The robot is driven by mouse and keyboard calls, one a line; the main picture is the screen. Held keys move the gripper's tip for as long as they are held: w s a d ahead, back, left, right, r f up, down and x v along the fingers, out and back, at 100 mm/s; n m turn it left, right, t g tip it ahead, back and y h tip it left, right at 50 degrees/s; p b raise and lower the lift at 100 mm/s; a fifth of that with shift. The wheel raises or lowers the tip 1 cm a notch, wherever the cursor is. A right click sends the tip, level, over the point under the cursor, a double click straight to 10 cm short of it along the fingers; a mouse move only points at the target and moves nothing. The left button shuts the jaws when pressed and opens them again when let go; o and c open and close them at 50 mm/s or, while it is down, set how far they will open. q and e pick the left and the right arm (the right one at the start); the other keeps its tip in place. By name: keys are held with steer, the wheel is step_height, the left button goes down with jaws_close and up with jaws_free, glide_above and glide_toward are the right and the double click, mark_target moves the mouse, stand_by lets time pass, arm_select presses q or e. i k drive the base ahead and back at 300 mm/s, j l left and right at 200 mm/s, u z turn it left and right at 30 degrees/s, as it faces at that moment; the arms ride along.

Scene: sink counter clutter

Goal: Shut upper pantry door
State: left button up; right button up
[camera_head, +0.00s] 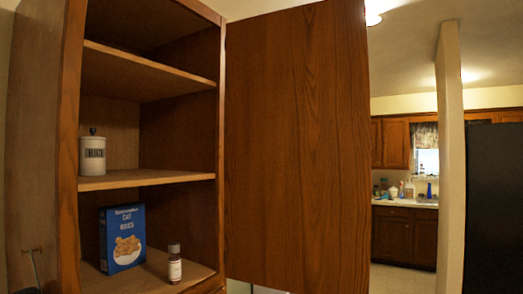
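The upper pantry door (297,150) is a brown wood panel. It stands wide open to the right of the wooden pantry cabinet (221,150). The cabinet's front is open and its shelves show. No gripper can be made out in the head view. A thin dark shape shows at the lower left edge, too little to tell what it is.
A white lidded canister (93,156) stands on the middle shelf (150,180). A blue box (122,238) and a small bottle (174,264) stand on the lower shelf. A pale post (450,160) and a black fridge-like panel (494,205) are at right, with a sink counter behind.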

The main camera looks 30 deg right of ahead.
mark_target(297, 139)
steer(key=l+u, duration=0.25)
steer(key=u, duration=0.2)
steer(key=i+l+u, duration=0.1)
steer(key=l+u, duration=0.15)
steer(key=u, duration=0.15)
steer(key=l+u, duration=0.15)
steer(key=l, duration=0.45)
steer(key=l+u, duration=0.2)
steer(key=l, duration=0.4)
steer(key=k+l+u, duration=0.15)
steer(key=l, duration=0.45)
steer(key=k+l+u, duration=0.15)
steer(key=l, duration=0.45)
steer(key=k+l, duration=0.1)
steer(key=l, duration=0.9)
steer(key=k+l, duration=0.15)
steer(key=l, duration=0.8)
steer(key=l+u, duration=0.25)
steer(key=u, duration=0.15)
steer(key=l+u, duration=0.25)
steer(key=u, duration=0.2)
steer(key=l+u, duration=0.25)
steer(key=u, duration=0.15)
steer(key=k+l+u, duration=0.1)
steer(key=u, duration=0.3)
steer(key=k+l, duration=0.05)
steer(key=l, duration=0.05)
